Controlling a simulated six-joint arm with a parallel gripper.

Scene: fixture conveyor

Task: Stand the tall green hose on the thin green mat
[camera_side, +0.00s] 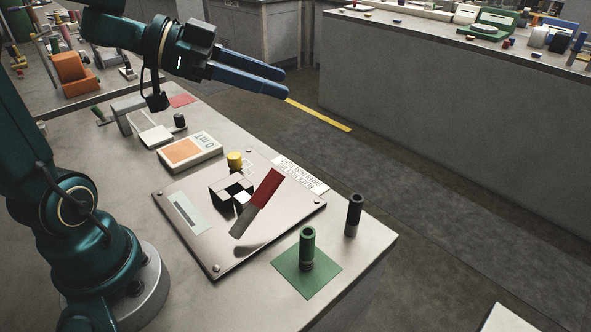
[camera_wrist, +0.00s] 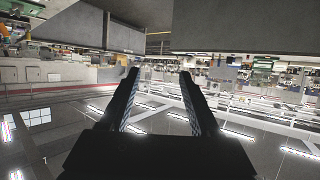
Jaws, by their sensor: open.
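The tall green hose (camera_side: 307,247) stands upright on the thin green mat (camera_side: 291,277), near the front right corner of the bench in the side view. The mat lies flat and shows around the hose's foot. My gripper (camera_side: 285,82) is raised high above the far side of the bench, well away from the hose. Its two blue fingers point right and are apart with nothing between them. In the wrist view my gripper (camera_wrist: 158,72) also shows its fingers spread and empty. The hose and mat are not in the wrist view.
A black hose (camera_side: 354,215) stands upright behind the mat at the bench's right edge.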

